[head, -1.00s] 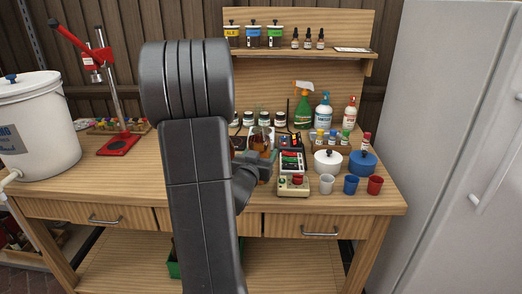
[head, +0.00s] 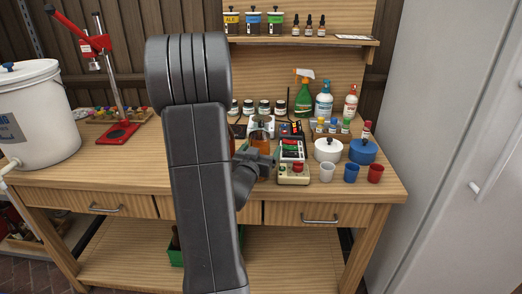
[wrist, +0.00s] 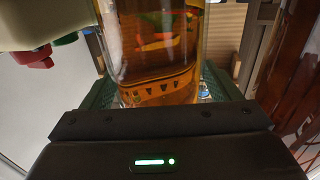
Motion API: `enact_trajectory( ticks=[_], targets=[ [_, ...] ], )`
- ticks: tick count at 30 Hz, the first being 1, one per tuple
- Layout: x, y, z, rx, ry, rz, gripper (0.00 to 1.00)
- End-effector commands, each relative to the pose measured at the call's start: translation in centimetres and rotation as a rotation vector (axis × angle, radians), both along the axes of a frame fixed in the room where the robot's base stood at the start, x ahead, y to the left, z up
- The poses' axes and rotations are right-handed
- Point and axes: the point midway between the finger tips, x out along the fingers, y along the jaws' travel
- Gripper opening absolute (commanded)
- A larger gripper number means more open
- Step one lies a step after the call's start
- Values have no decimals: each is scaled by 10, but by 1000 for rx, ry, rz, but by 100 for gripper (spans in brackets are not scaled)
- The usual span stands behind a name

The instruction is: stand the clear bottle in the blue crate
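A clear glass bottle with amber liquid stands between the fingers of my gripper (wrist: 160,88) in the wrist view. The bottle (wrist: 158,50) fills the middle of that view, and the green finger pads lie close against both its sides. My gripper appears shut on it. In the head view my gripper (head: 260,160) is over the workbench, partly behind my arm. Amber glass (head: 262,128) shows just above and behind it. The bottle's base and its contact with the bench are hidden. I see no blue crate in the views.
On the workbench (head: 110,178), a control box (head: 293,173), white pot (head: 328,149), blue pot (head: 363,151) and several cups are to the right. A red capper (head: 120,132) and white bucket (head: 35,120) are left. A green crate (head: 175,257) is on the lower shelf.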

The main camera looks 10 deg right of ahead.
Motion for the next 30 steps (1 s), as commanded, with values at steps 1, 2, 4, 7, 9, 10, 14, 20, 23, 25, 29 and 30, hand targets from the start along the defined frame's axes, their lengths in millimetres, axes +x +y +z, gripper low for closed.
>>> enact_trajectory(
  ticks=[1,2,4,7,9,10,14,20,23,25,29,30],
  targets=[
    [0,0,0,0,0,0,83],
    [0,0,0,0,0,0,83],
    [0,0,1,0,0,0,83],
    [-3,2,3,1,1,1,83],
    [-12,9,2,1,1,4,83],
    [-17,12,2,1,1,4,83],
    [-42,27,1,1,0,5,83],
    [-79,49,1,0,0,4,83],
    [-90,56,2,0,0,3,83],
    [-96,59,2,0,0,2,83],
    [-102,62,2,1,1,0,83],
    [-103,62,2,1,1,0,83]
  ],
)
